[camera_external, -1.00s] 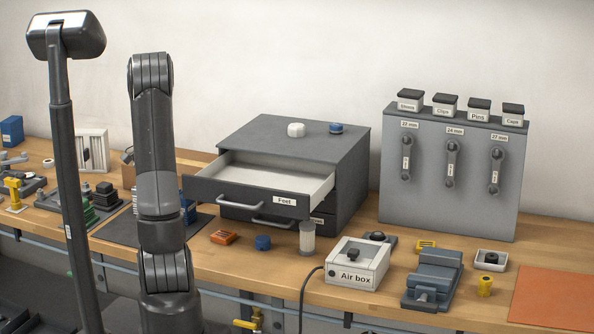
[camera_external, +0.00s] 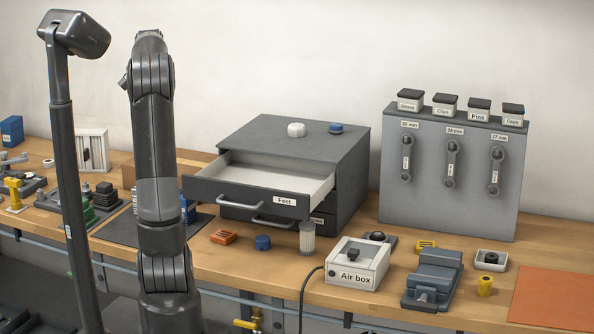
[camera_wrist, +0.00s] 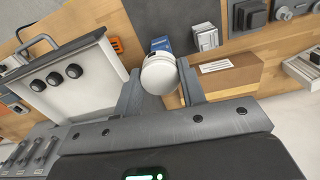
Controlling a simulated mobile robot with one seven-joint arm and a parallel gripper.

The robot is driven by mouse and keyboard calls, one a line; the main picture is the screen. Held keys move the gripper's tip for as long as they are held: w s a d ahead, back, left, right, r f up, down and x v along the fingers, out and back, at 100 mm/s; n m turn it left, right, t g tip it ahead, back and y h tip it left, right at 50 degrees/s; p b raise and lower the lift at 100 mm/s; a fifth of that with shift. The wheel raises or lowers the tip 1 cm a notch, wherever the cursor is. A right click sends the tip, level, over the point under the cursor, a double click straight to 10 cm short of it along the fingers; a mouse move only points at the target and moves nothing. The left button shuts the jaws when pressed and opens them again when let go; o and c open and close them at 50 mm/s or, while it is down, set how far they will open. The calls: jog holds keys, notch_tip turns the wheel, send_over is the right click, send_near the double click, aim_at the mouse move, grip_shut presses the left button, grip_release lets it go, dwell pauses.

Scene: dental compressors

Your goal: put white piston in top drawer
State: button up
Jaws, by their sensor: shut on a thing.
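In the wrist view my gripper (camera_wrist: 160,88) is shut on the white piston (camera_wrist: 160,75), a round white part held between the two fingertips. The external view does not show my gripper or the piston; my own arm hides them. The top drawer (camera_external: 250,194), with a grey front, a handle and a "Feet" label, is pulled open, and its pale inside shows. In the wrist view the open drawer (camera_wrist: 88,78) lies to the left of my gripper, with three black round feet inside. The drawer below it is shut.
A white knob-like part (camera_external: 296,130) and a blue one (camera_external: 336,128) sit on the cabinet top (camera_external: 265,133). An orange block (camera_external: 223,237), a blue cap (camera_external: 263,243) and a clear-white cylinder (camera_external: 307,238) stand before the drawers. The Air box (camera_external: 362,280) stands to the right.

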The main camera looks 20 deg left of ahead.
jog(key=s+d+m, duration=0.2)
jog(key=d, duration=2.7)
jog(key=shift+n, duration=0.3)
jog(key=w+a+f, duration=0.1)
jog(key=a+f, duration=0.2)
jog(key=w+a+f, duration=0.1)
jog(key=a+f, duration=0.3)
jog(key=w+a+f, duration=0.2)
jog(key=a+f, duration=0.2)
jog(key=shift+a+f, duration=0.2)
jog(key=shift+f, duration=2.05)
jog(key=shift+f, duration=0.1)
jog(key=o, duration=1)
